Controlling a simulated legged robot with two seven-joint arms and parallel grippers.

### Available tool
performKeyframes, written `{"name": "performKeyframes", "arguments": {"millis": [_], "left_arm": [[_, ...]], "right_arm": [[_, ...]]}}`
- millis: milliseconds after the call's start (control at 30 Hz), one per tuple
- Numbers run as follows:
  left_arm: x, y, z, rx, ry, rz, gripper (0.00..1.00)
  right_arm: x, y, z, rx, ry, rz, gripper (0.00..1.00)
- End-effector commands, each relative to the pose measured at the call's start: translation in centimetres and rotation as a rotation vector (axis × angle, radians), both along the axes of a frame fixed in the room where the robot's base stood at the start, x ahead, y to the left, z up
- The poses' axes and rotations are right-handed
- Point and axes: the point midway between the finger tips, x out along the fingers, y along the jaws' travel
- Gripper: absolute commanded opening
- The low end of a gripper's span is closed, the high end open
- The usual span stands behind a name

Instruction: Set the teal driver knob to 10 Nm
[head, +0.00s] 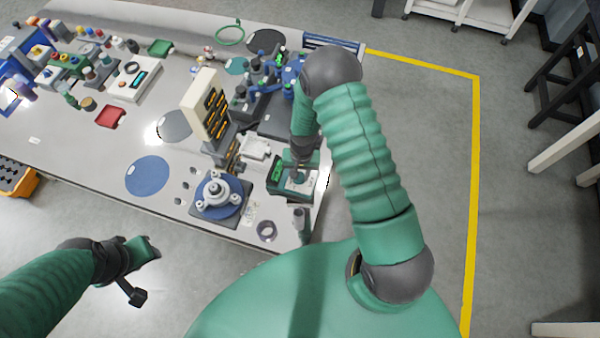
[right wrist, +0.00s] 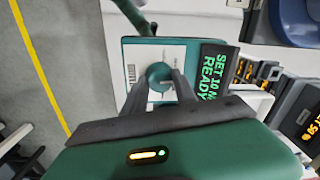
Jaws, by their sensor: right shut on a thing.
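The teal driver unit (head: 280,187) sits at the near right end of the bench. In the right wrist view its top has a white label panel (right wrist: 130,75) and a display (right wrist: 217,70) showing green text that reads "SET 10 N…" and "READY", partly hidden at its edge. The round teal knob (right wrist: 158,74) is on the panel beside the display. My right gripper (right wrist: 167,80) is shut on the knob from above, one finger on each side. In the head view my right gripper (head: 299,178) hides the knob. My left gripper (head: 140,262) hangs off the bench's front, with nothing visible in it.
A round grey fixture on a blue disc (head: 220,200) stands left of the driver. A beige rack with orange displays (head: 205,105) and a dark tray of blue-topped parts (head: 265,95) stand behind. A grey ring (head: 267,231) lies near the front edge.

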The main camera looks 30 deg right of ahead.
Motion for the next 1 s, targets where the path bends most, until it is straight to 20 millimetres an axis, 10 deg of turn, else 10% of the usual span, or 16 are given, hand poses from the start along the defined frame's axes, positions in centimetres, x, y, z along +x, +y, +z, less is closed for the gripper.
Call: {"name": "performKeyframes", "arguments": {"millis": [633,667,700,1000], "left_arm": [[0.0,0.0,-0.01,0.0,0.0,0.0,0.36],[0.0,0.0,-0.01,0.0,0.0,0.0,0.36],[0.0,0.0,-0.01,0.0,0.0,0.0,0.36],[0.0,0.0,-0.03,0.0,0.0,0.0,0.36]], "right_arm": [[0.23,-0.02,0.13,0.001,-0.006,-0.058,0.0],[0.24,-0.03,0.13,0.001,-0.006,-0.058,0.38],[0.23,-0.04,0.13,0.0,-0.005,-0.058,0.43],[0.1,-0.07,0.02,0.0,-0.002,-0.058,0.55]]}}
